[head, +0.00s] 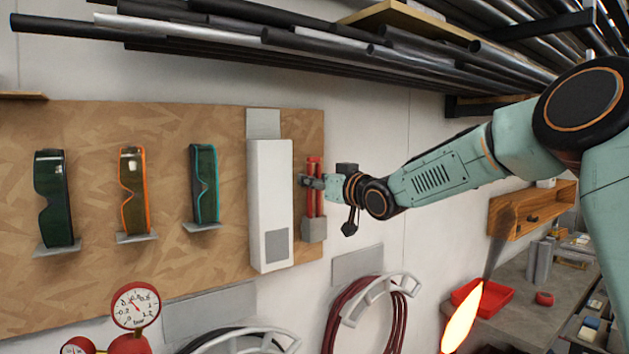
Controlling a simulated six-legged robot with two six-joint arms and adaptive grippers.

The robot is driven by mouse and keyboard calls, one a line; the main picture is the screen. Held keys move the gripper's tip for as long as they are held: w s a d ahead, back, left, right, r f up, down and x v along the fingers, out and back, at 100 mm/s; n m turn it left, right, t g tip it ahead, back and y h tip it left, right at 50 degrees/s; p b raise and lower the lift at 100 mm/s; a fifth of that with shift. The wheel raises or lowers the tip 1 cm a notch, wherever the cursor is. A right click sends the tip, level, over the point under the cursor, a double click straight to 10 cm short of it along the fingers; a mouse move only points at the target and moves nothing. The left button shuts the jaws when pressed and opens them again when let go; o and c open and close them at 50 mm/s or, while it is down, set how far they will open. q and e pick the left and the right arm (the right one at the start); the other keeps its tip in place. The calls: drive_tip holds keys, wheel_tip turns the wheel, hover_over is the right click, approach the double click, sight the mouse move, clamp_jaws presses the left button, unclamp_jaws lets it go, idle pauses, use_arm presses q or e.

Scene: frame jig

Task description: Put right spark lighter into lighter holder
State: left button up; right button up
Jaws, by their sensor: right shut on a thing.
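Red upright bars of a spark lighter (311,203) show at the right edge of the wooden board. I cannot tell whether the bars belong to one lighter or two. My right gripper (311,182) comes in from the right and is shut on a red bar. A small grey block, seemingly the lighter holder (313,229), is on the board directly below the bars. The bars' lower ends meet or pass behind its top; I cannot tell how deep they sit. The gripper hides part of the bars. My left gripper is not in view.
A tall white box (270,190) stands close left of the lighter. Several safety glasses (204,185) hang further left on the board (100,125). Dark pipes (300,45) run overhead. A hose reel (372,310) hangs below. A glowing flame-like shape (461,318) is at lower right.

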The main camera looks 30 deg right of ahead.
drive_tip(key=shift+w+d+f, duration=0.25)
drive_tip(key=shift+s+a, duration=0.2)
drive_tip(key=shift+f, duration=0.1)
